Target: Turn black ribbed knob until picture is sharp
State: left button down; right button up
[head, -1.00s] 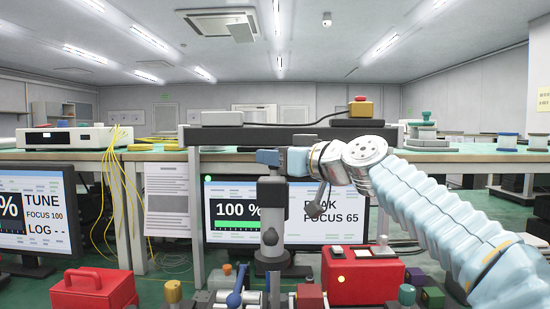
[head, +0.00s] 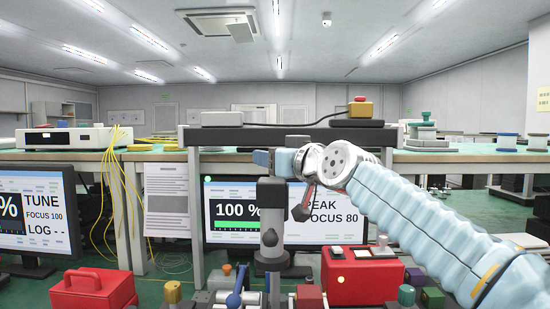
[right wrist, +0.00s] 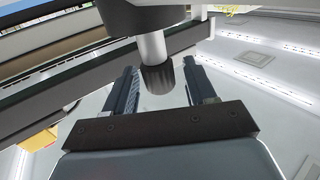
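In the right wrist view a dark ribbed knob (right wrist: 158,78) sits on a silver shaft under a dark round body. My right gripper (right wrist: 160,68) has its fingers on either side of the knob, with narrow gaps visible. In the head view my right gripper (head: 263,158) points left at the top of a dark upright stand (head: 270,192); the knob cannot be made out there. The centre monitor (head: 222,236) reads 100 %, PEAK and FOCUS 80, partly covered by the stand and my wrist. The left monitor (head: 38,256) reads TUNE, FOCUS 100 and LOG --. My left gripper is not in view.
A red box (head: 350,280) stands right of the stand and a red case (head: 92,292) at front left. Small coloured knobs and a blue lever (head: 236,299) crowd the front. Yellow fibers (head: 112,190) hang at left. A dark shelf (head: 235,136) runs behind my gripper.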

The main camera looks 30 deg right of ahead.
jog(key=shift+s, duration=0.1)
jog(key=shift+s+f+b, duration=0.1)
jog(key=shift+s+b, duration=0.25)
jog(key=s+b, duration=0.3)
jog(key=s, duration=1)
jog(key=shift+d+b, duration=0.15)
jog(key=shift+b, duration=0.2)
